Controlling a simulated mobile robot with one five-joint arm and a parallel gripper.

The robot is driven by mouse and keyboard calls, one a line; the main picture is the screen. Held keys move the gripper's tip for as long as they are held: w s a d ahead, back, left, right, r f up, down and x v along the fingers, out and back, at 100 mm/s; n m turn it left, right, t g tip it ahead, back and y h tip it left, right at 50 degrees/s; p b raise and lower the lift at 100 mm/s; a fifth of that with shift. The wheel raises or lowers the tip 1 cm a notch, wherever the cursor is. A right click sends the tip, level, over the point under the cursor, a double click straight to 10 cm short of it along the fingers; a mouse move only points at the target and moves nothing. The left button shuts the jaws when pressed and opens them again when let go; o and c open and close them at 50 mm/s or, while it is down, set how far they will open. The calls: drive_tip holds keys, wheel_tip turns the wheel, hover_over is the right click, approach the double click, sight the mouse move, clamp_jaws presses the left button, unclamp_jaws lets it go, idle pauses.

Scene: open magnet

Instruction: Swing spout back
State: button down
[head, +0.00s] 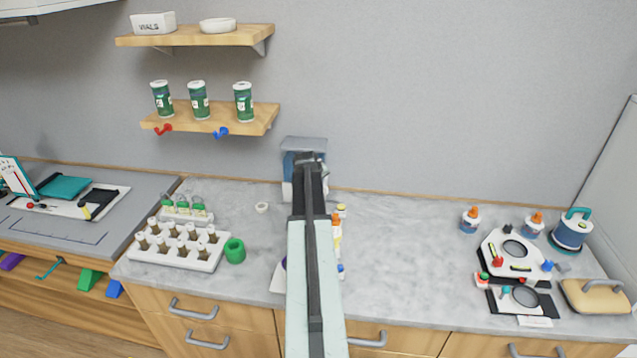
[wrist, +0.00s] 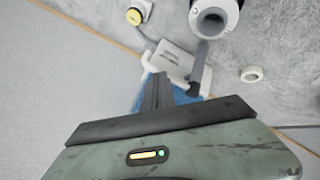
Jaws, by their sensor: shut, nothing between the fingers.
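A blue and white dispenser (head: 304,145) stands at the back of the counter, partly hidden behind my arm in the head view. In the wrist view its white top (wrist: 172,58) and blue body (wrist: 183,92) show around my fingers. A grey and white bar (wrist: 200,66), which looks like the spout, lies just right of my fingers and points toward a white round part with a dark opening (wrist: 212,22). My gripper (head: 311,158) is shut and empty, its fingertips (wrist: 158,78) close against the dispenser. I cannot tell whether they touch the bar.
A white ring (head: 262,207) lies left of the dispenser. A vial rack (head: 178,248) and green cup (head: 235,251) stand further left. Small bottles (head: 337,232) are partly hidden by my arm. Shelves (head: 205,120) hang above.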

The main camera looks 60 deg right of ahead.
drive_tip(key=s+a+r+p, duration=0.6)
drive_tip(key=r+p, duration=0.1)
drive_tip(key=shift+a+r, duration=0.15)
drive_tip(key=shift+a, duration=0.2)
drive_tip(key=shift+w, duration=0.1)
